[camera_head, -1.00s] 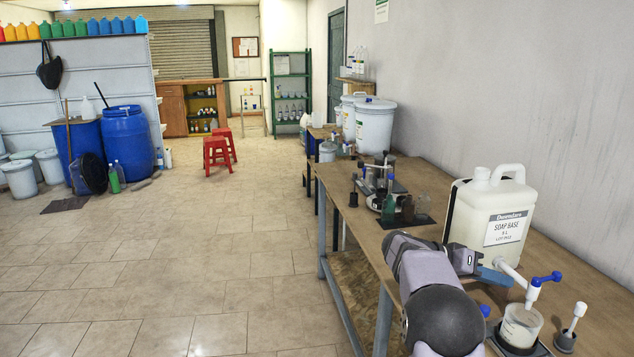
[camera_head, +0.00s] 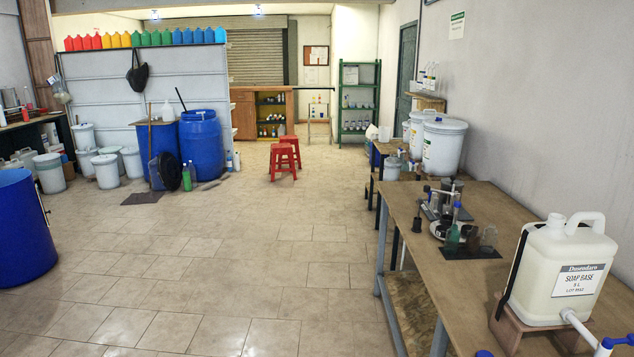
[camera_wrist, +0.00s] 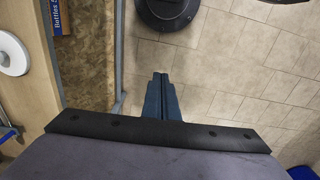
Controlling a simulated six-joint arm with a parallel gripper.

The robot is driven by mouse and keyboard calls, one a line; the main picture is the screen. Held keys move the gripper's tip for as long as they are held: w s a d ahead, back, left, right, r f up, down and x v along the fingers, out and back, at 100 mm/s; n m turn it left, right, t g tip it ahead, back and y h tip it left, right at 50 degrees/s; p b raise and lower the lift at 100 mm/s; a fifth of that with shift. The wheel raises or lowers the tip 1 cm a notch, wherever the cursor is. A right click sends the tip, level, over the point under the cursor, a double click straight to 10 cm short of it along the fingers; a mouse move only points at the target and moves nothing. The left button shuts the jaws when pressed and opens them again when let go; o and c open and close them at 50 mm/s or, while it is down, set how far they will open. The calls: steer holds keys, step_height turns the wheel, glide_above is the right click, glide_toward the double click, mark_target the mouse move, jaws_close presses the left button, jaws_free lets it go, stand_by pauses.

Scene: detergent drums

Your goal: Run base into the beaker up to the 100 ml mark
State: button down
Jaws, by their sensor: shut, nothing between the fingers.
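The white soap base canister (camera_head: 562,268) stands on a small brown stand (camera_head: 515,335) at the right of the bench in the head view. Its white spout with a blue tap handle (camera_head: 617,341) is partly cut off at the lower right corner. The beaker is not visible in either current view. My gripper (camera_wrist: 160,78) shows only in the wrist view. Its two dark blue fingers are together and empty, above the tiled floor beside the bench. No contact with anything shows there.
The wooden bench (camera_head: 455,275) runs along the right wall, carrying small dark apparatus (camera_head: 462,238) and white drums (camera_head: 442,148) farther back. The floor left of the bench is open.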

mark_target(620, 341)
steer(key=c, duration=2.5)
jaws_free()
steer(key=shift+s+a, duration=0.15)
steer(key=o, duration=0.7)
steer(key=shift+c, duration=0.2)
steer(key=w+d+r+n+t+h+p, duration=0.25)
steer(key=w+d+p, duration=0.25)
steer(key=w+d, duration=0.55)
steer(key=w+d+r+n+t+h+b, duration=0.1)
steer(key=d+r+n+t, duration=0.2)
steer(key=d, duration=1)
steer(key=w+d+r+n+t+h+b, duration=0.1)
steer(key=d+r+n+t, duration=0.3)
steer(key=d, duration=0.8)
steer(key=w+d+r+n+t+h+b, duration=0.1)
steer(key=d+n+t, duration=0.4)
steer(key=d, duration=0.8)
step_height(620, 341, up, 3)
steer(key=shift+w+d+f+b, duration=0.2)
steer(key=shift+w+d+b, duration=0.1)
steer(key=shift+w+b, duration=0.65)
steer(key=shift+h, duration=0.25)
